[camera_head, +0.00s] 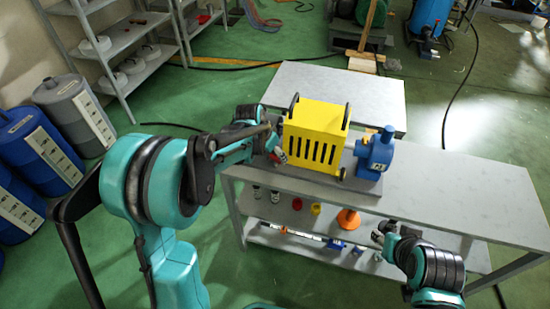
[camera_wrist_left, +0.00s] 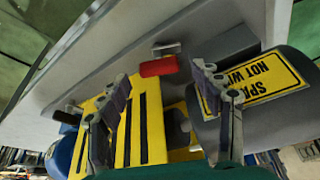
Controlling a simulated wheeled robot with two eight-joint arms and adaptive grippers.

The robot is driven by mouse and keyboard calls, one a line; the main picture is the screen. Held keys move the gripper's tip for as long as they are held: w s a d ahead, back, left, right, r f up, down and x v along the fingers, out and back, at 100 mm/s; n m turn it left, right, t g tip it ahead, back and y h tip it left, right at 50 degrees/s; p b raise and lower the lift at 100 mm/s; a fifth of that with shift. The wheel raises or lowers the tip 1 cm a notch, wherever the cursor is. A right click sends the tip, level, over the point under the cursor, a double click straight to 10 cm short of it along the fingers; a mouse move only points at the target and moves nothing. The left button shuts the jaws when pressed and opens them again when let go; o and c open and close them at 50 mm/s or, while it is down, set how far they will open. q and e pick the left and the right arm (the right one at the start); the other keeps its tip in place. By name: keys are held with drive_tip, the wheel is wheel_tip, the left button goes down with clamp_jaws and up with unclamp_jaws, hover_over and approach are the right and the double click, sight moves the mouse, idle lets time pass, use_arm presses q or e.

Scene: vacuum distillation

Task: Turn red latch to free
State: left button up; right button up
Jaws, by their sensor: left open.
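The red latch (camera_wrist_left: 158,66) shows in the left wrist view as a small red handle on a metal bracket, beside the grey base. It also shows in the head view as a small red spot (camera_head: 279,157) at the left of the yellow slotted housing (camera_head: 316,132). My left gripper (camera_wrist_left: 160,80) is open, its two fingers on either side of the latch in the picture, with no contact visible. In the head view the left gripper (camera_head: 272,143) is at the housing's left side, partly hidden by its own arm. My right gripper (camera_head: 385,232) is low in front of the table.
A blue pump (camera_head: 376,153) stands right of the housing. The grey table (camera_head: 460,195) is clear to the right. Red, yellow and orange parts (camera_head: 348,219) sit on the shelf below. A grey cylinder with a yellow label (camera_wrist_left: 262,80) is close to the left gripper's finger.

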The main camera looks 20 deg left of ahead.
use_arm(q)
drive_tip(key=shift+x, duration=0.75)
drive_tip(key=c, duration=1.2)
drive_tip(key=shift+o, duration=0.2)
drive_tip(key=shift+d+n+y, duration=0.2)
drive_tip(key=shift+n+y, duration=0.3)
drive_tip(key=shift+n, duration=0.9)
drive_tip(key=shift+n+y, duration=0.4)
drive_tip(key=shift+n, duration=0.5)
